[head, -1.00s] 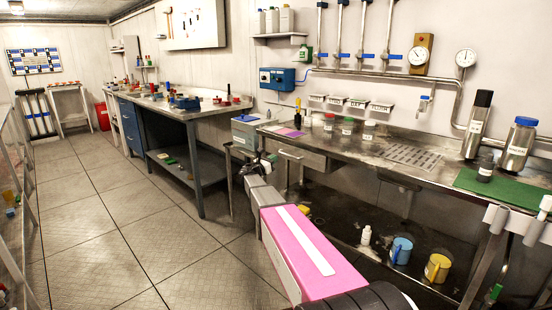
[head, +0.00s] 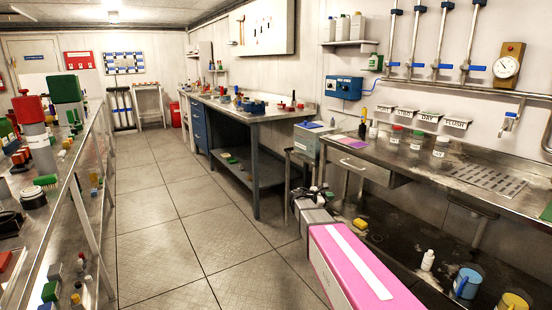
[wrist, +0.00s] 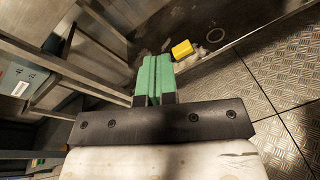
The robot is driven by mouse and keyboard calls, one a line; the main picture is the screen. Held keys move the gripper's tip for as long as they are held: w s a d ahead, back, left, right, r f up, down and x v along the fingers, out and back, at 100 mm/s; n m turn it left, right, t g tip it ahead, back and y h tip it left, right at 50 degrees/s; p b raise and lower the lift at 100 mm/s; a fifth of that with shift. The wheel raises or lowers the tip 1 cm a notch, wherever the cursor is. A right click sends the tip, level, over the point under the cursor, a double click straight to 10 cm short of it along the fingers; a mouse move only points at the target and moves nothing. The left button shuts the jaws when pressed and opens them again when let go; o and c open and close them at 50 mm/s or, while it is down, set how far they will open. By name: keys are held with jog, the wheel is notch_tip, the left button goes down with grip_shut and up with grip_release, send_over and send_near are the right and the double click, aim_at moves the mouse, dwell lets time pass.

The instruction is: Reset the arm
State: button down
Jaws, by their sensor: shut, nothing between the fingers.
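My arm reaches forward from the bottom of the head view, with a pink and white link (head: 362,262) in front of a grey wrist part (head: 314,214). My gripper (wrist: 154,76) shows in the wrist view as two green finger pads pressed together, with nothing between them. It points over the area beneath the steel bench, apart from any object. In the head view the fingers are small and hard to make out.
The steel sink bench (head: 430,172) runs along the right, with jars on it and a blue mug (head: 466,283) below. A yellow block (wrist: 182,49) lies near my fingers' line. A cluttered table (head: 75,190) stands left. The middle floor (head: 190,215) is clear.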

jog(key=s+a+f+m+g+y, duration=0.15)
jog(key=s+f+m+y, duration=0.3)
jog(key=s, duration=0.45)
jog(key=s+d+f+m+g+y, duration=0.1)
jog(key=s+f+m+g+y, duration=0.2)
jog(key=s+f+m, duration=0.4)
jog(key=s+a+f+m+g+y, duration=0.1)
jog(key=s+a+m+y, duration=0.5)
jog(key=s, duration=0.7)
jog(key=shift+s+a+f+m+g+y, duration=0.2)
jog(key=shift+a+f+m+g+y, duration=0.25)
jog(key=shift+a, duration=0.55)
jog(key=shift+r, duration=0.15)
